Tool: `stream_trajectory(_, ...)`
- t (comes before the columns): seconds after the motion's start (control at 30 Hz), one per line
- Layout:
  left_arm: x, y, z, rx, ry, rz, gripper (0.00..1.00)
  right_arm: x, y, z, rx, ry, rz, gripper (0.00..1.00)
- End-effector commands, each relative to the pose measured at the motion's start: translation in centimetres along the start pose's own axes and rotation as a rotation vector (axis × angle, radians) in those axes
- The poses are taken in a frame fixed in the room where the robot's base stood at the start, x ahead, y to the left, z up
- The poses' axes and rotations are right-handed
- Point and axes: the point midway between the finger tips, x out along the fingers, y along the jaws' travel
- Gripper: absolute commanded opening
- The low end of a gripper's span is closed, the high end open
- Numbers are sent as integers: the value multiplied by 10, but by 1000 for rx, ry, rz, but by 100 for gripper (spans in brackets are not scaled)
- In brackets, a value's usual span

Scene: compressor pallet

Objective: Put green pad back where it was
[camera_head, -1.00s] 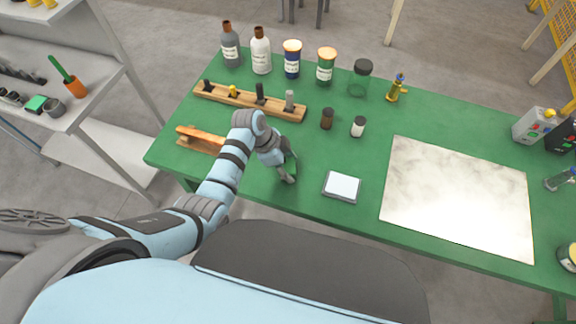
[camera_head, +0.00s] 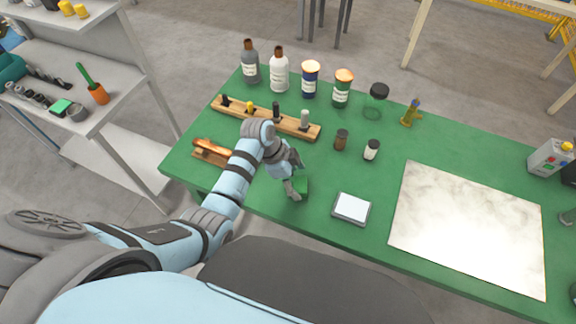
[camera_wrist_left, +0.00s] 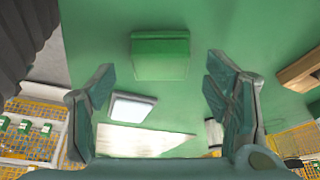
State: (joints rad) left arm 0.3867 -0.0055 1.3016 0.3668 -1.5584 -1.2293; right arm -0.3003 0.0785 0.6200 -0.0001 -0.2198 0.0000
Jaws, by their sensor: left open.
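The green pad (camera_head: 302,185) is a small green block on the green table near its front edge, left of the flat scale. It shows whole in the left wrist view (camera_wrist_left: 160,56), just beyond the fingertips and roughly centred between them. My left gripper (camera_head: 294,178) is over the table beside the pad and hides part of it in the head view. In the left wrist view its two fingers (camera_wrist_left: 160,78) are spread wide with nothing between them. My right gripper is not in view.
The flat scale (camera_head: 351,208) and a marbled sheet (camera_head: 470,226) lie to the right. A wooden rack (camera_head: 262,118), a wooden holder (camera_head: 208,154) and small bottles (camera_head: 341,139) stand around the gripper. A side shelf (camera_head: 110,97) at left holds a green item (camera_head: 61,107).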

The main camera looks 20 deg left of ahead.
Motion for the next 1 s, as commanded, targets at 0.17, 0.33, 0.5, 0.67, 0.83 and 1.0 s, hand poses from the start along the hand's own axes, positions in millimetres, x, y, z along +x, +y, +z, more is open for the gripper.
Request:
stream_trajectory(0.17, -56, -1, -1, 0, -2, -5, 71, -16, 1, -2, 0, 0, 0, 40)
stream_trajectory(0.33, -85, -1, -1, 0, 0, -2, 71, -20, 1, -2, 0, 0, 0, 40)
stream_trajectory(0.5, -91, 0, 0, -1, -1, 0, 71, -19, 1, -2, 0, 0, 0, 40)
stream_trajectory(0.67, -90, 0, 0, -1, -1, 0, 71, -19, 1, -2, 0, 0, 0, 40)
stream_trajectory(0.83, -90, 0, 0, -1, -1, 0, 71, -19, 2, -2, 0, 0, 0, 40)
stream_trajectory(1.0, -83, 11, 12, -64, -22, -15, 71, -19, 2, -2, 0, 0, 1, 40)
